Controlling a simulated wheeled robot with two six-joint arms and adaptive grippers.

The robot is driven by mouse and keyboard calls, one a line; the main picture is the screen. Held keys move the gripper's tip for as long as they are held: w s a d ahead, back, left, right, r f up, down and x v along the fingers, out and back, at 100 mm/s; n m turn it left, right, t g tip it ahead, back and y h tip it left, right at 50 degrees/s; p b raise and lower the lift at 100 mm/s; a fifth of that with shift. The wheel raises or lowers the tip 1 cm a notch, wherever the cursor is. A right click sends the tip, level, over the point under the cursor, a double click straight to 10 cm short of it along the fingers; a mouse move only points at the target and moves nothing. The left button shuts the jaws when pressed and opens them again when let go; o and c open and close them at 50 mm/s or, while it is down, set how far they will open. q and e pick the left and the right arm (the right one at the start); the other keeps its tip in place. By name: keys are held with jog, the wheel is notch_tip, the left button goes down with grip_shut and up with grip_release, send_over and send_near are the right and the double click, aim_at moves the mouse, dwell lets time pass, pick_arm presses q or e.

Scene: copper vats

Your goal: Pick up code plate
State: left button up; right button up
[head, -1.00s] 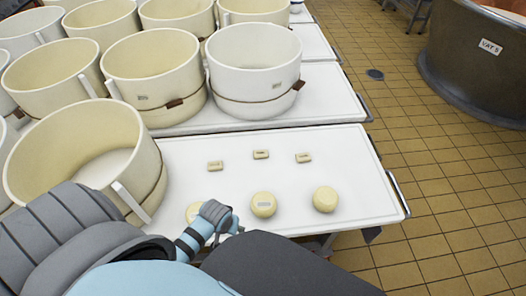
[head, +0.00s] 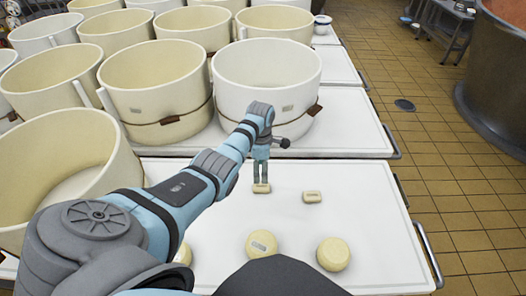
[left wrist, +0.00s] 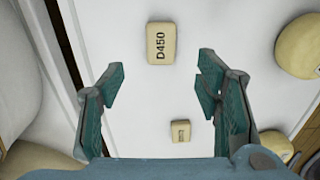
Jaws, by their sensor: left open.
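Small cream code plates lie on the white table. One code plate (head: 261,188) is just below my left gripper (head: 261,180) in the head view, and another code plate (head: 312,197) lies to its right. The left wrist view shows a code plate marked D450 (left wrist: 161,43) past the fingertips and a smaller-looking code plate (left wrist: 180,131) lower down, its mark too small to read. My left gripper also shows in that view (left wrist: 160,80), open and empty, pointing down. My left arm hides part of the table. My right gripper is out of view.
Round cream cheeses (head: 262,244) (head: 333,254) sit on the front of the white table (head: 375,215). A large cream tub (head: 70,165) stands at left, and a white tub (head: 266,85) stands behind the plates. The table's right side is mostly clear.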

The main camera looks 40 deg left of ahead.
aim_at(262, 186)
pick_arm(q)
notch_tip(262, 186, down, 3)
jog(key=shift+s+d+f+b, duration=0.1)
jog(key=shift+f+b, duration=0.05)
jog(key=shift+b, duration=0.55)
notch_tip(262, 186, down, 6)
jog(key=b, duration=0.4)
jog(key=shift+r, duration=0.35)
jog(key=c, duration=1.2)
jog(key=shift+c, duration=0.2)
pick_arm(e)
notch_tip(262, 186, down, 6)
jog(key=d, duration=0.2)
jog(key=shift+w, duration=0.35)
